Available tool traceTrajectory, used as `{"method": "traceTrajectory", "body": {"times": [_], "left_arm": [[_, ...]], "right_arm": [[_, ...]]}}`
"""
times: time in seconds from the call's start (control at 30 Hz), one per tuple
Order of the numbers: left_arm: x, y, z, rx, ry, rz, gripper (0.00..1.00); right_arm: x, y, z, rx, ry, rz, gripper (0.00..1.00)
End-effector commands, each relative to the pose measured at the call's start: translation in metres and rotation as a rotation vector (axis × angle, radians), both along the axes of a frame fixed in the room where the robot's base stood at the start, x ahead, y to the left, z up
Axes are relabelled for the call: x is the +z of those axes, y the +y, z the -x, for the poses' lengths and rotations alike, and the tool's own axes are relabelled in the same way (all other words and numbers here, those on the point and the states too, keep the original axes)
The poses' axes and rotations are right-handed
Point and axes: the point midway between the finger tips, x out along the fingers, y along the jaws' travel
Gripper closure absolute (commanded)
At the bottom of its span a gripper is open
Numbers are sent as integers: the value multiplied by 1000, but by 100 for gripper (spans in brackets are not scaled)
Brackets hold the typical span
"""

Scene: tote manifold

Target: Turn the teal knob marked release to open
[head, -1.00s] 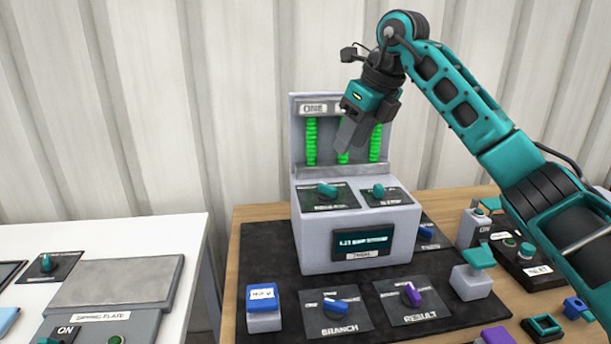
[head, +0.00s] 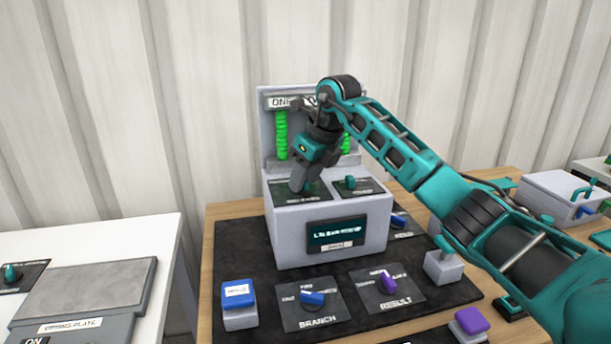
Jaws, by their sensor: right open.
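The grey machine (head: 284,232) stands on a black mat, with two dark plates on its top. A teal knob (head: 351,183) shows on the right plate. The left plate (head: 318,191) carried another teal knob a second ago; my right gripper (head: 298,186) now hides it. The lettering on both plates is too small to read surely, so I cannot tell which knob is marked release. My right gripper is open and points down at the left plate. I cannot tell whether its fingers are around the hidden knob or touch it. My left gripper is not in view.
In front of the machine are a blue-topped block (head: 239,292), a blue branch knob (head: 312,298) and a purple result knob (head: 388,283). Green columns (head: 281,135) stand on the back panel. A white table (head: 110,235) is at the left. My right arm covers the right side.

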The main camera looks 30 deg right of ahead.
Motion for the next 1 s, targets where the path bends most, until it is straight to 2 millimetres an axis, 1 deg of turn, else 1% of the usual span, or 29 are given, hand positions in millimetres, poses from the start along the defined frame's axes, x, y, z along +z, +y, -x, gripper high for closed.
{"method": "traceTrajectory", "body": {"times": [0.23, 0.6, 0.67, 1.0], "left_arm": [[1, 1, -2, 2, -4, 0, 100], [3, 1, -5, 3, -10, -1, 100], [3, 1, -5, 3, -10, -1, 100], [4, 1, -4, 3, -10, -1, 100]], "right_arm": [[-1, 0, 0, 0, 0, 0, 59], [0, 0, 0, 0, 0, 0, 95], [0, 0, 0, 0, 0, 0, 100], [0, 0, 0, -10, 0, 0, 100]]}}
